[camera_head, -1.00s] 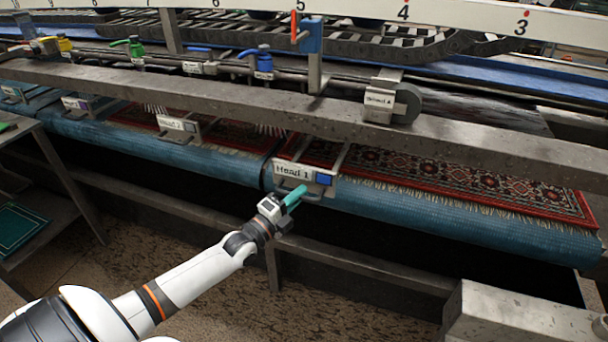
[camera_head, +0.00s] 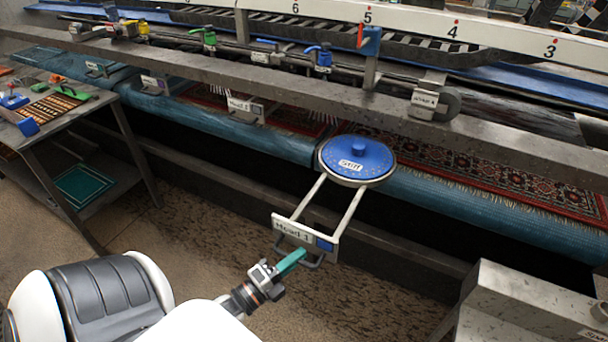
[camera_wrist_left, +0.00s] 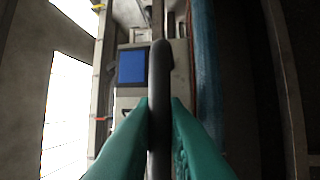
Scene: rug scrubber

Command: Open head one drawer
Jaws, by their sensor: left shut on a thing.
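The Head 1 drawer front (camera_head: 305,238) is a pale metal plate with a "Head 1" label and a blue square. Two rails join it to a round blue disc (camera_head: 358,158), which sits out past the blue roller edge. My left gripper (camera_head: 292,262) has teal fingers and is shut on the drawer's dark handle (camera_head: 314,263). In the left wrist view the handle (camera_wrist_left: 160,95) runs between the two teal fingertips, with the blue square behind it. My right gripper is not in view.
The Head 2 drawer (camera_head: 246,108) sits in at the beam, left of the disc. A metal table (camera_head: 62,122) with tools stands at the left. A grey metal block (camera_head: 530,310) is at the lower right. The floor between them is clear.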

